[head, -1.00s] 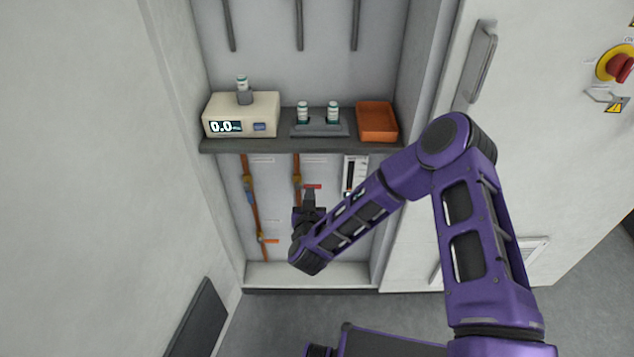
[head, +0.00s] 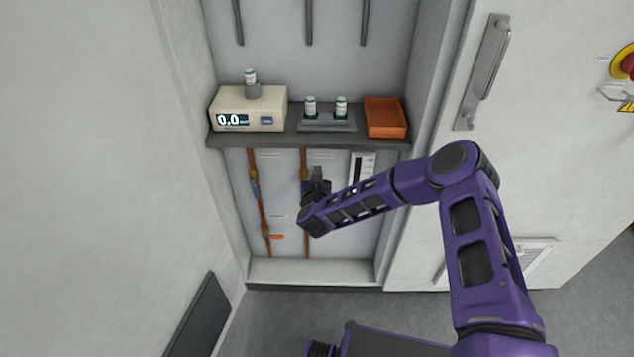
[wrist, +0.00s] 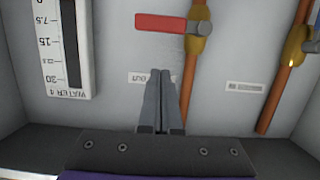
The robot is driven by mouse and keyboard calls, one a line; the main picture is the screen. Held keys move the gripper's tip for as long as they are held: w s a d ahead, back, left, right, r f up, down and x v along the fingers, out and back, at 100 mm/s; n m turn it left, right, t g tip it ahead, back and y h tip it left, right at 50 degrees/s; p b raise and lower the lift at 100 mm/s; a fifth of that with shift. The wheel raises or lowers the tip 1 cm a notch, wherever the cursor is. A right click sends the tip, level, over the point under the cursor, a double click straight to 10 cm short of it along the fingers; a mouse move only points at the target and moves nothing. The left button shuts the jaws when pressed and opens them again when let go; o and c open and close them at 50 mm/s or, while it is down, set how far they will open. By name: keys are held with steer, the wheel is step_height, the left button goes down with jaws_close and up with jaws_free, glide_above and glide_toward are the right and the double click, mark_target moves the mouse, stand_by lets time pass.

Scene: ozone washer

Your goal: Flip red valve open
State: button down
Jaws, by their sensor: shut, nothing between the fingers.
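The red valve handle (wrist: 165,23) shows in the wrist view at the top. It sticks out sideways, crosswise to its copper pipe (wrist: 190,85), from a brass valve body (wrist: 198,38). My gripper (wrist: 160,72) is shut and empty. Its fingertips appear below the red handle in that view, with a visible gap between them. In the head view my gripper (head: 318,172) is in front of the middle pipe (head: 305,240), under the shelf, and the red handle is hidden behind it.
A shelf (head: 355,143) above holds a display box (head: 270,105), small vials and an orange tray (head: 385,118). A second pipe (head: 260,205) with an orange handle (head: 276,237) runs at left. A water gauge (wrist: 68,45) is beside the valve.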

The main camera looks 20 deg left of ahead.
step_height(320, 180, down, 4)
steer(key=shift+s+r, duration=0.15)
steer(key=shift+r, duration=0.1)
